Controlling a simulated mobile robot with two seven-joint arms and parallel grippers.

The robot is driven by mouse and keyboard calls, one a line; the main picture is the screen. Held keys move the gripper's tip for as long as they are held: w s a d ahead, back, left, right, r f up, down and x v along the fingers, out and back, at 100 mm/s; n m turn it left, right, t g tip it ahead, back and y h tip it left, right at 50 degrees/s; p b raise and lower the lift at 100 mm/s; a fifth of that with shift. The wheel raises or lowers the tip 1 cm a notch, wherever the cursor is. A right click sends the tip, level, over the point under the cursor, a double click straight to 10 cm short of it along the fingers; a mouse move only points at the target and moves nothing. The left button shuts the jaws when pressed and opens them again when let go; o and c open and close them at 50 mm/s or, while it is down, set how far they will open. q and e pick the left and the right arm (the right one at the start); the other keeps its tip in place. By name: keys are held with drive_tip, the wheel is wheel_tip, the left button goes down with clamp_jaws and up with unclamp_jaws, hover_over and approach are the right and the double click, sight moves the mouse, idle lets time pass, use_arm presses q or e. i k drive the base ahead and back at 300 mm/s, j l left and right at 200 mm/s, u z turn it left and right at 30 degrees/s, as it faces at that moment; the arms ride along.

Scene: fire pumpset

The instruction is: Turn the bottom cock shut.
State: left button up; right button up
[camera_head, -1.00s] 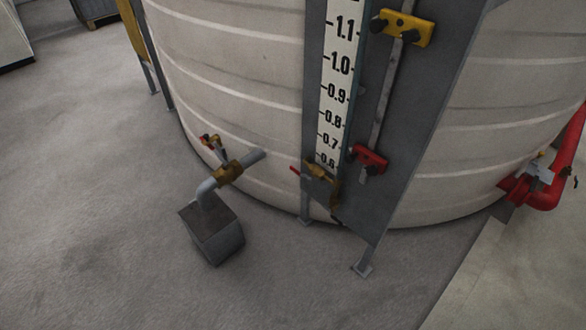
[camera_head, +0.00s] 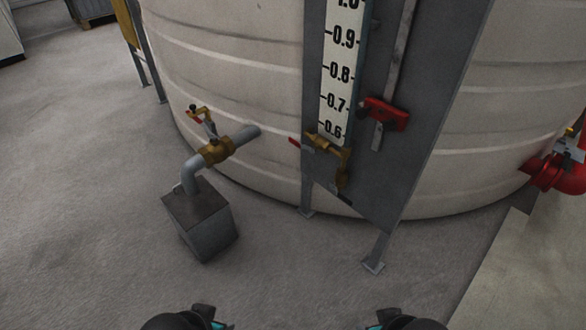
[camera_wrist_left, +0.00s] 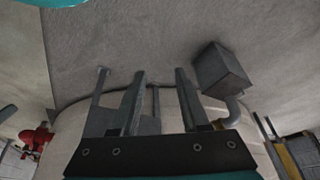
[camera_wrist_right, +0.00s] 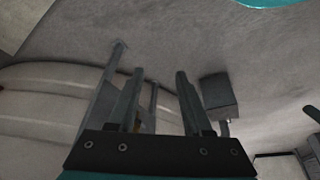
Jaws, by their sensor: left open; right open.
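The bottom cock (camera_head: 323,145) is a small brass fitting at the foot of the level gauge, just below the 0.6 mark. Its red lever (camera_head: 294,142) sticks out to the left of the gauge panel. A brass drain piece (camera_head: 343,178) hangs at its right. My left gripper (camera_wrist_left: 160,85) is open and empty in the left wrist view. My right gripper (camera_wrist_right: 158,85) is open and empty in the right wrist view.
A brass valve (camera_head: 218,148) with a red-tipped handle sits on a pipe left of the gauge, above a grey block (camera_head: 203,222). A red slider (camera_head: 385,113) is on the gauge panel (camera_head: 400,165). Panel legs stand on the floor. A red pipe (camera_head: 560,172) is at the right. Floor in front is clear.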

sight(291, 140)
drive_tip(key=i+j+z, duration=0.3)
drive_tip(key=i, duration=0.25)
drive_tip(key=i+j+z, duration=0.25)
drive_tip(key=i, duration=0.35)
drive_tip(key=i+j+z, duration=0.3)
drive_tip(key=i+j, duration=0.1)
drive_tip(key=i, duration=0.1)
